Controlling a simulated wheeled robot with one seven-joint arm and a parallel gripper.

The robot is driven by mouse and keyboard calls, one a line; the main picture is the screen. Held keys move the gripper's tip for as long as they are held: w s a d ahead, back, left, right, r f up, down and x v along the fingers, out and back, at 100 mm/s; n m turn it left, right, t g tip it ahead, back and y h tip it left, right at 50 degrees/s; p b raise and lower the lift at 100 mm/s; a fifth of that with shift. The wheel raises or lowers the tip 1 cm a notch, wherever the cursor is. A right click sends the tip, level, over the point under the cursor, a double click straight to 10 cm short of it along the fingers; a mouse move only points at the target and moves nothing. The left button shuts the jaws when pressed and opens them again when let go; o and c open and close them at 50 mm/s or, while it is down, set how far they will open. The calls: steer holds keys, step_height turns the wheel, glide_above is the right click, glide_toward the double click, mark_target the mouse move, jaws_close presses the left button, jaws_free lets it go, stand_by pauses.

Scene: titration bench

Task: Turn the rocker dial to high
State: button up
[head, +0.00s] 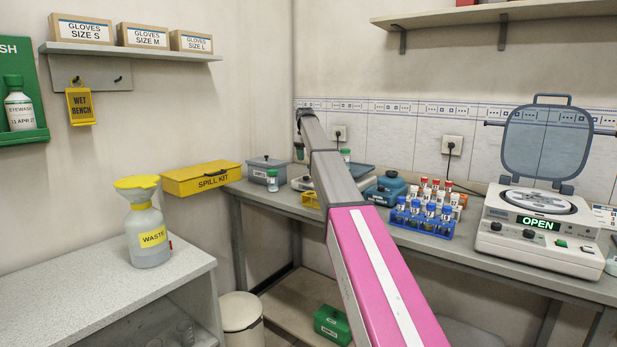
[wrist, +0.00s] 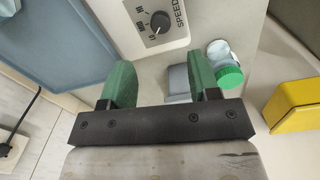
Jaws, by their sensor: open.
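The rocker dial (wrist: 159,21) is a round black knob on a white panel marked SPEED, at the top of the wrist view. Small marks sit beside it; its exact setting is too small to tell. The rocker (wrist: 190,32) has a blue platform (wrist: 60,45) to the left. My gripper (wrist: 161,80) has green fingers spread apart, with nothing between them touching. The dial lies beyond the fingertips, apart from them. In the head view the rocker (head: 301,184) stands at the back of the bench, partly behind my arm, and its dial cannot be made out.
A green-capped jar (wrist: 228,76) and a grey block-like thing (wrist: 178,82) are close to the right finger. The yellow spill kit (head: 202,178) is near the bench's left end. A blue tube rack (head: 422,222) and an open centrifuge (head: 540,232) stand farther right.

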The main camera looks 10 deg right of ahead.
mark_target(306, 178)
step_height(306, 178, down, 10)
steer(key=shift+r, duration=0.2)
steer(key=c, duration=0.9)
